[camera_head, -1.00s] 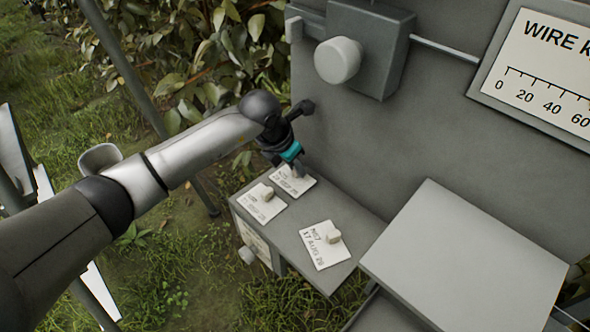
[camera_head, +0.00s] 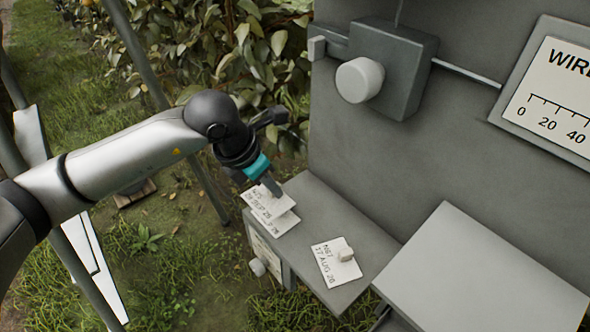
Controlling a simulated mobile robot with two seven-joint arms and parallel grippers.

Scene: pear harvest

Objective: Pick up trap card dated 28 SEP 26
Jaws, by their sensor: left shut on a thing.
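My left gripper (camera_head: 272,188) points down over the grey shelf and is shut on a white trap card (camera_head: 265,205). The small print on this card looks like a SEP 26 date; the day is hard to read but may be 28. The held card overlaps a second white card (camera_head: 284,223) and hides most of it, including most of its print. A third card (camera_head: 327,268), printed 17 AUG 26, lies on the shelf to the right, apart from the gripper, with a pale grip block on it. My right gripper is not in view.
The narrow grey shelf (camera_head: 300,250) runs along an upright grey panel (camera_head: 420,150). A box with a round pale knob (camera_head: 360,81) sits on the panel above. A raised grey lid (camera_head: 480,270) stands at right. Leaves and grass lie to the left.

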